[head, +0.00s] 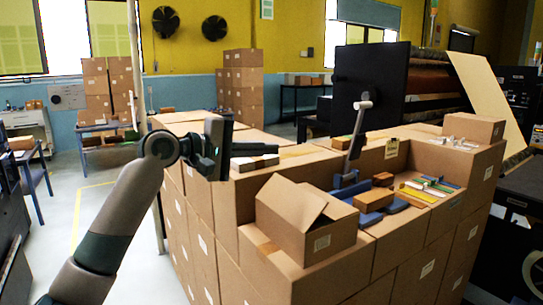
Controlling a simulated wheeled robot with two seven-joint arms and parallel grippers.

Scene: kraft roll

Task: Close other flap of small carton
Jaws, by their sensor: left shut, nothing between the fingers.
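The small carton (296,236) stands on top of the stacked boxes in the middle of the view. A flap (312,214) on its right side stands up at a slant. Another top panel (287,200) slopes over the opening from the back left. The inside of the carton is mostly hidden. My left gripper (272,149) is behind and to the upper left of the carton, apart from it. Its dark fingers point right and are shut with nothing between them.
A large stack of boxes (223,230) forms the work surface. Blue and brown blocks (373,199) and coloured strips (432,187) lie right of the carton. Floor at left is open.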

